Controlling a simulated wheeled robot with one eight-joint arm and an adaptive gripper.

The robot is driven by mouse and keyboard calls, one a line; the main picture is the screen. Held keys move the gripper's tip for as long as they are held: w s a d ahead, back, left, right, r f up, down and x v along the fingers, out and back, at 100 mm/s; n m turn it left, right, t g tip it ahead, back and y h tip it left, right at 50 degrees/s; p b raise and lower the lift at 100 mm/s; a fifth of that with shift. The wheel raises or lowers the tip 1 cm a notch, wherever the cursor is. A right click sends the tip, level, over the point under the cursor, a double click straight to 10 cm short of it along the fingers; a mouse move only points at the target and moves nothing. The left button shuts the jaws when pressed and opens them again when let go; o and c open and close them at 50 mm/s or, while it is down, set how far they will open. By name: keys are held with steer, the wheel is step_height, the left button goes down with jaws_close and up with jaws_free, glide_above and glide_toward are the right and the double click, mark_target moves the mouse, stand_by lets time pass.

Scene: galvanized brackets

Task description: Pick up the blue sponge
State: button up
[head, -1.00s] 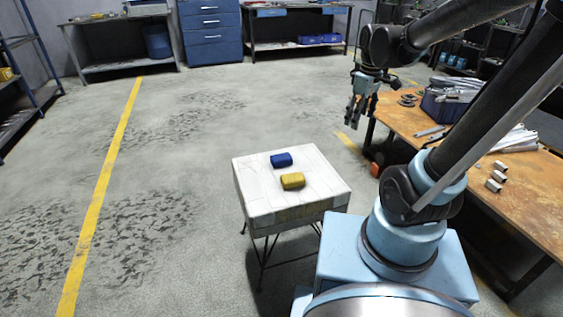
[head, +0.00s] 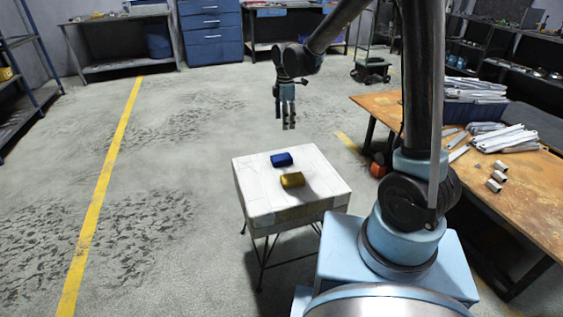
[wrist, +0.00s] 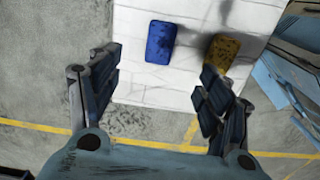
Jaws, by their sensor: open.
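The blue sponge (head: 281,159) lies on a small white table (head: 257,201), behind the yellow sponge (head: 292,180). In the wrist view the blue sponge (wrist: 160,42) is near the top middle, with the yellow sponge (wrist: 222,50) to its right, partly covered by a finger. My gripper (head: 287,125) hangs fingers down in the air, above and beyond the table in the head view. In the wrist view its fingers (wrist: 160,90) are spread apart and empty, with the blue sponge ahead of the gap between them.
An orange-brown workbench (head: 510,210) with metal brackets (head: 500,138) and a dark blue bin (head: 490,112) stands at the right. Open floor with a yellow line (head: 103,190) lies at the left. Blue drawers (head: 210,32) stand at the back.

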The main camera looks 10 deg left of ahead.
steer(key=a+f, duration=0.1)
glide_above(281, 156)
steer(key=f, duration=1.1)
steer(key=shift+w+f, duration=0.25)
steer(key=shift+w, duration=0.1)
steer(key=shift+s+d+f, duration=0.1)
steer(key=shift+s+f, duration=0.15)
steer(key=shift+f, duration=1.2)
steer(key=shift+s+d+f, duration=0.1)
steer(key=shift+s+f, duration=0.1)
steer(key=shift+f, duration=1.2)
steer(key=shift+a, duration=0.1)
steer(key=c, duration=1.1)
steer(key=shift+c, duration=0.2)
steer(key=shift+r, duration=5.05)
